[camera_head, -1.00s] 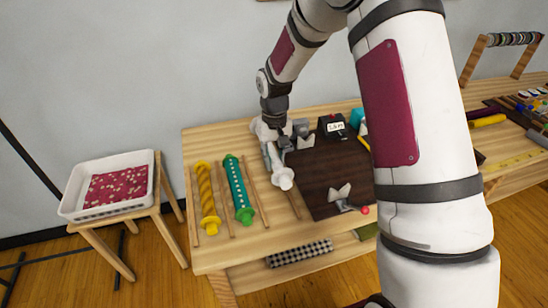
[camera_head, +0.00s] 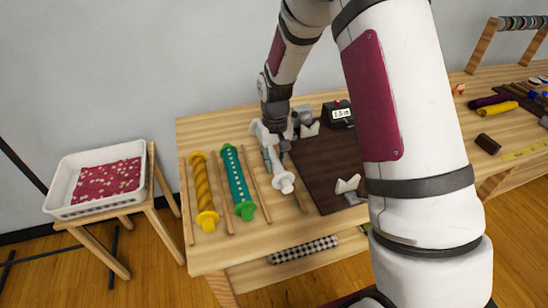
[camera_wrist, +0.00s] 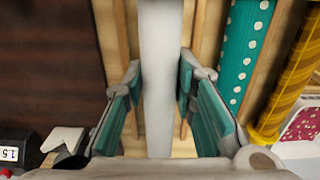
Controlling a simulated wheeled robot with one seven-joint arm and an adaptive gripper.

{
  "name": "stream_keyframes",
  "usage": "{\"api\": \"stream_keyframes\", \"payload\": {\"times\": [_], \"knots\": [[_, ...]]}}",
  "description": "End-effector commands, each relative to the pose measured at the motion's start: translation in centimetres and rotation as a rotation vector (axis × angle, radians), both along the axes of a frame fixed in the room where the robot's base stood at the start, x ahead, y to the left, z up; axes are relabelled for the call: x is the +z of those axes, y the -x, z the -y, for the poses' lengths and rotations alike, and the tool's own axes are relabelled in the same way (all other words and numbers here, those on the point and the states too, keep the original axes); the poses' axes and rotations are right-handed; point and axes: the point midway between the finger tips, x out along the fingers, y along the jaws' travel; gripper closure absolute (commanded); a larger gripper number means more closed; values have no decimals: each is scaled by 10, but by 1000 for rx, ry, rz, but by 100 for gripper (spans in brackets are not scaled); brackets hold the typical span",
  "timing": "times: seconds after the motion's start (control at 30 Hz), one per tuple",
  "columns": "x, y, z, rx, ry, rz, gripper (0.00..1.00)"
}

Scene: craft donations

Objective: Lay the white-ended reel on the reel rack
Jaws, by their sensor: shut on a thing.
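The white-ended reel (camera_head: 284,183) is pale and lies lengthwise in my gripper (camera_head: 272,152). In the wrist view the reel (camera_wrist: 161,70) runs between the two fingers, and my gripper (camera_wrist: 158,88) is shut on it. The reel rack has thin wooden rails (camera_head: 227,215) on the table. The reel is over the gap between the two right-hand rails, roughly parallel to them. I cannot tell whether it touches the rack. Its far end is hidden by my gripper.
A yellow twisted reel (camera_head: 203,190) and a green dotted reel (camera_head: 237,180) lie in the rack's left gaps. A dark brown board (camera_head: 315,175) is close on the right, with metal pieces and a black display box (camera_head: 338,114). A white tray (camera_head: 65,190) stands at the left.

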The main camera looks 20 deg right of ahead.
Motion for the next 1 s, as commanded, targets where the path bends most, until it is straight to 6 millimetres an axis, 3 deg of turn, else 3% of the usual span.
{"api": "stream_keyframes", "payload": {"times": [0.7,1.0], "knots": [[-59,0,0,1,0,-2,100],[-74,0,0,1,0,-1,100]]}}
